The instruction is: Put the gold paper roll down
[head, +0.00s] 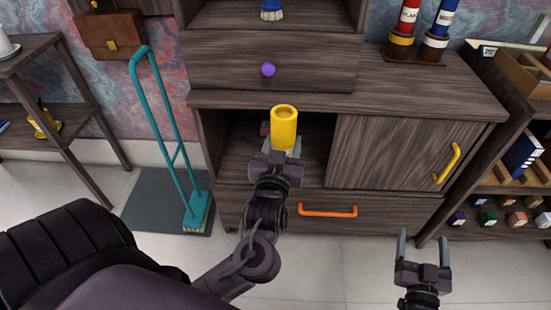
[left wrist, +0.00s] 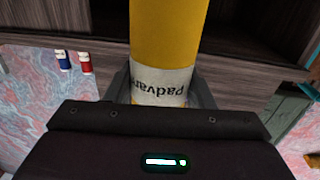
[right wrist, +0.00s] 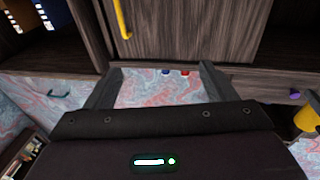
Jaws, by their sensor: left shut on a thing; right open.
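The gold paper roll (head: 284,126) is a yellow cylinder with a white printed label, which shows in the left wrist view (left wrist: 168,40). My left gripper (head: 279,152) is shut on its lower, labelled part. It holds the roll upright in front of the open compartment (head: 235,145) of the dark wood cabinet. The roll hides part of that opening. My right gripper (head: 424,245) is open and empty, low in front of the cabinet at the right. It also shows in the right wrist view (right wrist: 160,80), with nothing between the fingers.
A sliding door (head: 390,150) with a yellow handle covers the cabinet's right side. Below is a drawer with an orange handle (head: 328,211); above is a drawer with a purple knob (head: 268,69). A teal-handled broom (head: 165,130) stands at the left. A shelf of small boxes (head: 515,190) stands at the right.

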